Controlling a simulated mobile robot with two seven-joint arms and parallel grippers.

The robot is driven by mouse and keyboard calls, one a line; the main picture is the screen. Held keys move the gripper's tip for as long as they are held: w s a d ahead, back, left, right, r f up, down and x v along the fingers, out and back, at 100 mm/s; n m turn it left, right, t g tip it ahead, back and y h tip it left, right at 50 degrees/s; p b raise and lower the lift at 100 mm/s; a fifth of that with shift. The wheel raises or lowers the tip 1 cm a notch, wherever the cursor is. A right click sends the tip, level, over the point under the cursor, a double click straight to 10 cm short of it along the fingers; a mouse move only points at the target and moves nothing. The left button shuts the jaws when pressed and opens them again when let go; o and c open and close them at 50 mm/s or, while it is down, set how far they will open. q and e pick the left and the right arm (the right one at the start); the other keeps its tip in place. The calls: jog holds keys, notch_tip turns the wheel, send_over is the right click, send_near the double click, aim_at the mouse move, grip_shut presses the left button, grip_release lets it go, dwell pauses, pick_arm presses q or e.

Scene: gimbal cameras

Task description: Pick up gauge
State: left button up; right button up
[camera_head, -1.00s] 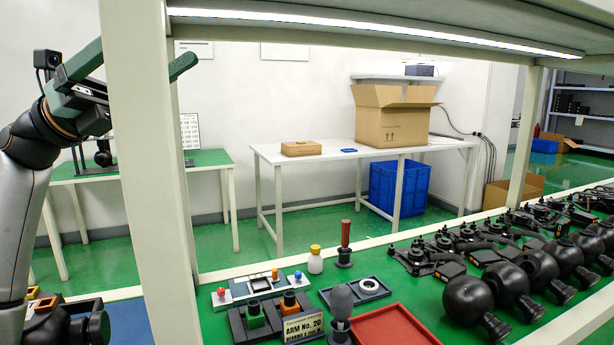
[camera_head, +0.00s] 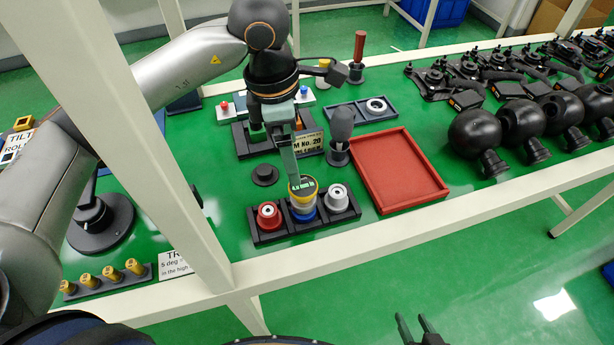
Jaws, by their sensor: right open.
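What looks like the gauge (camera_head: 302,187) is a round, yellow-rimmed piece with a small green display. It sits over the middle, blue-based spot of a black three-place holder (camera_head: 272,238). My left gripper (camera_head: 291,172) points down from above, its grey-green fingers seen edge-on and reaching the back edge of the gauge. I cannot tell whether they grip it or only stand in front of or behind it. My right gripper (camera_head: 418,328) is open and empty at the bottom edge, in front of the bench and far from the gauge.
A red cup (camera_head: 268,215) and a grey cup (camera_head: 336,197) flank the gauge. A red tray (camera_head: 398,170) lies to the right, with a grey-headed tool (camera_head: 340,135) behind. White frame posts (camera_head: 165,140) and the front rail (camera_head: 420,222) border the bench. Black spheres stand at right.

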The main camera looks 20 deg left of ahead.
aim_at(302, 186)
pick_arm(q)
jog(key=f, duration=0.6)
jog(key=shift+d, duration=0.3)
jog(key=f, duration=0.3)
jog(key=d+f, duration=0.1)
jog(key=f, duration=0.2)
jog(key=shift+w+d+f, duration=0.1)
jog(key=shift+w+d, duration=0.05)
jog(key=shift+w, duration=0.05)
grip_shut()
notch_tip(302, 186, up, 9)
jog(key=shift+w+f, duration=0.1)
jog(key=w+d+p, duration=0.1)
jog(key=w+d, duration=0.3)
jog(key=d, duration=0.2)
jog(key=shift+f+p, duration=0.2)
jog(key=shift+p, duration=0.2)
